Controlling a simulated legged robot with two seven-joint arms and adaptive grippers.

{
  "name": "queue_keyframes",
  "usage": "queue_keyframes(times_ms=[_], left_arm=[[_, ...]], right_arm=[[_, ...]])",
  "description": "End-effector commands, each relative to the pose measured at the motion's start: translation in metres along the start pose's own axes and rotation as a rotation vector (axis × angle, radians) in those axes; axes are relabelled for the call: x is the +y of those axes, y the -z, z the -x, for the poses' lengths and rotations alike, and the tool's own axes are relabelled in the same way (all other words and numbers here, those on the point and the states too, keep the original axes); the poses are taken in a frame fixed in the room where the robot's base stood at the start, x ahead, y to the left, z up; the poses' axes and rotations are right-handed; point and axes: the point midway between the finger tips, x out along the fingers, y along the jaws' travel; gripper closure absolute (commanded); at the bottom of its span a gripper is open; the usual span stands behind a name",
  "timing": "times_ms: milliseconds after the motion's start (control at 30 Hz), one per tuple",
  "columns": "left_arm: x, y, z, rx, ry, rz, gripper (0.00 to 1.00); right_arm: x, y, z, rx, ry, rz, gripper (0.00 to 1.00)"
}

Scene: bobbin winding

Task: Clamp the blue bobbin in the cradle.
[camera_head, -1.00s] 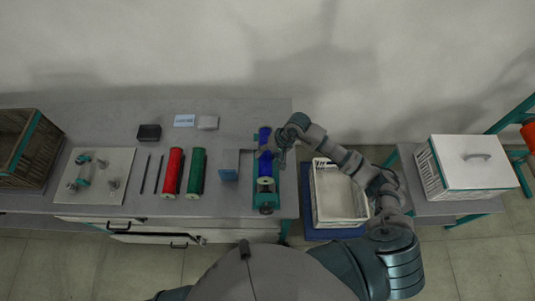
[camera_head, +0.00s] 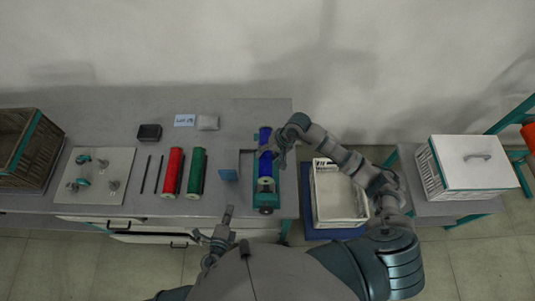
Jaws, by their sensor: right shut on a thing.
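The blue bobbin (camera_head: 264,171) lies lengthwise in the teal cradle (camera_head: 266,201) at the right end of the bench. My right gripper (camera_head: 267,151) reaches in from the right and is shut on the blue bobbin near its middle, hiding part of it. A grey bracket with a blue block (camera_head: 229,175) stands just left of the cradle. Whether any clamp presses on the bobbin is too small to tell. My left gripper (camera_head: 212,222) is at the bench's front edge, left of the cradle, with its fingers apart and empty.
A red bobbin (camera_head: 173,172) and a green bobbin (camera_head: 196,173) lie left of the cradle, beside two dark rods (camera_head: 152,174). A pale plate with fittings (camera_head: 97,191) is further left. A white basket (camera_head: 338,197) stands right of the bench.

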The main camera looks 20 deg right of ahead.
Motion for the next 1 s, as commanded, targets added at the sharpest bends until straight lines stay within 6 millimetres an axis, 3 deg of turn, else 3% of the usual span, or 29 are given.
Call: queue_keyframes(times_ms=[100, 200, 700, 1000], left_arm=[[-0.021, -0.011, -0.013, -0.111, 0.035, 0.055, 1.00], [-0.030, -0.017, -0.018, -0.159, 0.050, 0.078, 1.00], [-0.045, -0.030, -0.071, -0.172, 0.055, 0.086, 1.00], [-0.048, -0.031, -0.083, -0.173, 0.053, 0.086, 1.00]], right_arm=[[0.000, 0.000, 0.000, 0.001, 0.001, 0.000, 0.90], [0.000, 0.000, 0.001, 0.001, 0.001, 0.000, 0.90], [-0.001, 0.000, 0.000, 0.001, 0.000, 0.001, 0.90], [0.000, 0.000, 0.001, 0.002, 0.001, 0.001, 0.90]])
